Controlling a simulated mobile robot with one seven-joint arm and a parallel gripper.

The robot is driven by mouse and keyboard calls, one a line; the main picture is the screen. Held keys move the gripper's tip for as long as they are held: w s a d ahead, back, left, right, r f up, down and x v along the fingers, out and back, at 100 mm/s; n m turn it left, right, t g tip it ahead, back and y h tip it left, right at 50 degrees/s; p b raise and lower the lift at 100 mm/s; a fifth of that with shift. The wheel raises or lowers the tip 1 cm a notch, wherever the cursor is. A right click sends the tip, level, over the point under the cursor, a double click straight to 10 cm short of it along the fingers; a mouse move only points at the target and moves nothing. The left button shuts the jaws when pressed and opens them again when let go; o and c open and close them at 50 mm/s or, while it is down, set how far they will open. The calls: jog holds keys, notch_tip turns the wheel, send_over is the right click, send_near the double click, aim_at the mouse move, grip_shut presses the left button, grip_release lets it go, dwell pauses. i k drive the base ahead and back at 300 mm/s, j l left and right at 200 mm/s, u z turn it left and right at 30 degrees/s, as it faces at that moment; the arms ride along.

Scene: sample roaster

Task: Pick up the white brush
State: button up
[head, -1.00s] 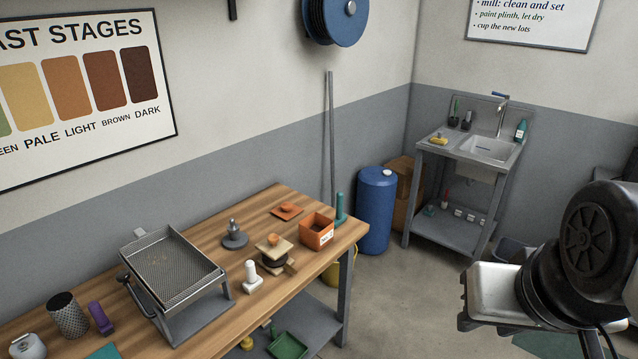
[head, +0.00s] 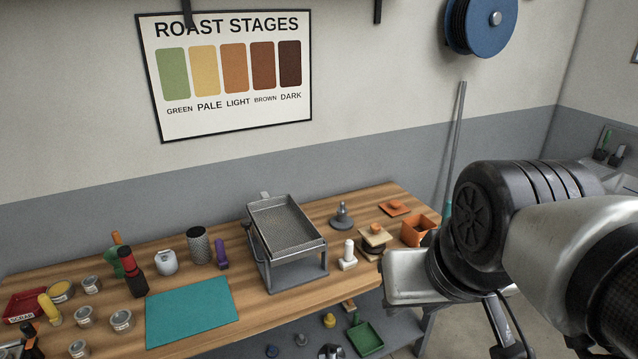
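A small white upright piece with a rounded handle and a block base (head: 348,256) stands on the wooden bench (head: 272,307), just right of the mesh tray on its stand. It looks like the white brush, but its bristles cannot be made out. My arm fills the right side of the head view. The silver body of my gripper (head: 412,287) appears at the arm's end, to the right of the white piece and apart from it in the picture. The fingertips cannot be made out, so I cannot tell whether it is open or shut. I see nothing held.
The mesh tray (head: 288,225) stands left of the white piece. A wooden block stack (head: 374,240), an orange box (head: 415,231) and a grey weight-like piece (head: 342,217) are close by. A teal mat (head: 192,316), tins and bottles lie left. A lower shelf holds a green dustpan (head: 364,337).

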aim_at(350, 261)
jog(key=i+l+u, duration=0.25)
jog(key=i+l, duration=0.8)
jog(key=l, duration=0.15)
